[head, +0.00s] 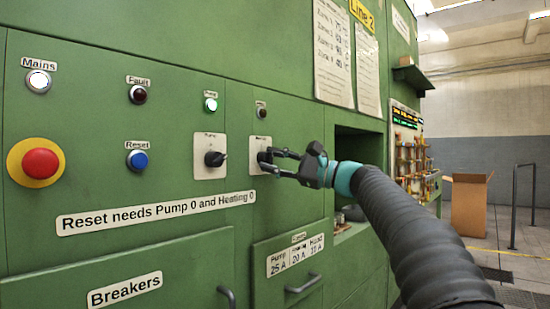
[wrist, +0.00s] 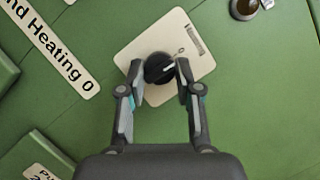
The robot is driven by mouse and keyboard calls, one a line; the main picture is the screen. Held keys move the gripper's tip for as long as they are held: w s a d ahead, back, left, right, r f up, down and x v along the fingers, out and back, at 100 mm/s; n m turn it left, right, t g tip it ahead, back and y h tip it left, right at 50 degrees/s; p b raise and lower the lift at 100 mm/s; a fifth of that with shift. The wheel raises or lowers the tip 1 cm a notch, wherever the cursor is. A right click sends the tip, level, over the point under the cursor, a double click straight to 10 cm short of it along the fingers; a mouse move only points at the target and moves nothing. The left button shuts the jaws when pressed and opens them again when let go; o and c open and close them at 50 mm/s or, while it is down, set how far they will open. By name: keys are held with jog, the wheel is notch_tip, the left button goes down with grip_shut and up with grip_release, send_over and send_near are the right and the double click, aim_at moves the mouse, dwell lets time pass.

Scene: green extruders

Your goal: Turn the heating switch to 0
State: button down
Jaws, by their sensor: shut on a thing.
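The heating switch is a round black knob (wrist: 155,69) on a cream plate (wrist: 141,47) on the green panel. In the wrist view a small 0 is printed between the knob and the plate's label. The knob's white line points to the right and slightly up, roughly toward the 0; I cannot tell if it lines up exactly. My gripper (wrist: 159,76) has one finger on each side of the knob and is shut on it. In the head view my gripper (head: 268,158) reaches the heating plate (head: 257,143) from the right and hides most of the knob.
The pump switch (head: 214,159) is left of the heating switch. Drawer handles (head: 304,284) stick out below. An open recess (head: 358,150) lies right.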

jog(key=shift+n, duration=0.6)
jog(key=c, duration=0.8)
grip_release()
jog(key=shift+a, duration=0.15)
jog(key=v, duration=1.2)
jog(key=shift+w, duration=0.1)
jog(key=shift+r, duration=0.1)
